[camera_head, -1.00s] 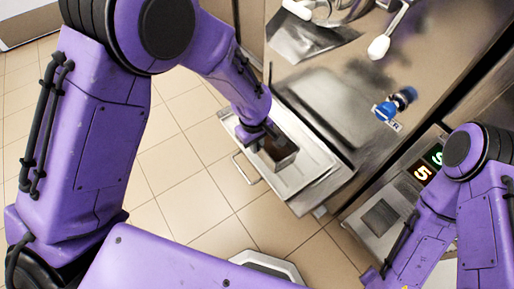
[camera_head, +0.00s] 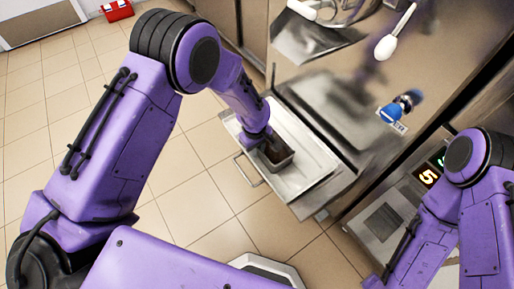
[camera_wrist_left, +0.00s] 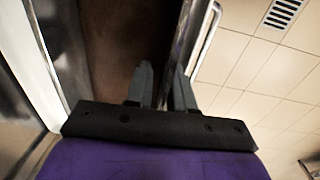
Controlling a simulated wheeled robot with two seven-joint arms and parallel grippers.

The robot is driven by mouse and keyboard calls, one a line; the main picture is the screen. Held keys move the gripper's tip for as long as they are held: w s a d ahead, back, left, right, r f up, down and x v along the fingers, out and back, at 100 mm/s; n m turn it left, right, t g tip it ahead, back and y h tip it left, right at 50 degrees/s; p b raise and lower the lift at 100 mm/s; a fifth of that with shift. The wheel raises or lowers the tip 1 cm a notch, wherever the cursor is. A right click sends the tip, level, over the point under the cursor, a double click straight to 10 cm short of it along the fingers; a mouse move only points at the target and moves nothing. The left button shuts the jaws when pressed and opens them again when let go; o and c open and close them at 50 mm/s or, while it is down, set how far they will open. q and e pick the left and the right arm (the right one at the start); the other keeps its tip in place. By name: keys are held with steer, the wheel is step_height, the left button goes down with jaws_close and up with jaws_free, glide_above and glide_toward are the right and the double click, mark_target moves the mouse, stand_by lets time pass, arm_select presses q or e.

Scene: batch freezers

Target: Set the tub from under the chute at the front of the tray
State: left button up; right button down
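The tub (camera_head: 283,164) is a small metal container with dark brown contents. It is in the shallow metal tray (camera_head: 310,182), toward the tray's left part in the head view. My left gripper (camera_head: 263,140) reaches down at the tub's left side. In the left wrist view its two dark fingers (camera_wrist_left: 162,88) stand on either side of the tub's wall (camera_wrist_left: 182,50), close against it, so it appears shut on that wall. The dark contents (camera_wrist_left: 115,45) fill the left of that view. Whether the tub touches the tray floor is hard to tell. My right gripper is out of view.
The steel machine front with a blue knob (camera_head: 391,113) and a white-ended lever (camera_head: 385,47) stands behind and right of the tray. A scale with a lit display (camera_head: 428,176) is at the right. A red box (camera_head: 117,10) lies far off. Tiled floor is clear at left.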

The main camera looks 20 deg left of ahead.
arm_select(q)
step_height(320, 180, up, 12)
steer(key=p, duration=0.1)
steer(key=s+a+f+m+t, duration=0.1)
steer(key=s+a+f, duration=0.3)
steer(key=s+f, duration=0.45)
steer(key=s+a+f+t, duration=0.1)
steer(key=s+a+f, duration=0.3)
steer(key=s+f, duration=0.4)
steer(key=s+a+m+y, duration=0.1)
steer(key=s+a+y, duration=0.1)
steer(key=s, duration=0.4)
steer(key=s+a+f+m+y, duration=0.1)
steer(key=s+a, duration=0.4)
steer(key=s, duration=0.2)
steer(key=shift+a+f+m+t+y, duration=0.2)
steer(key=shift+a+m+t+y, duration=0.1)
steer(key=shift+t+y, duration=0.1)
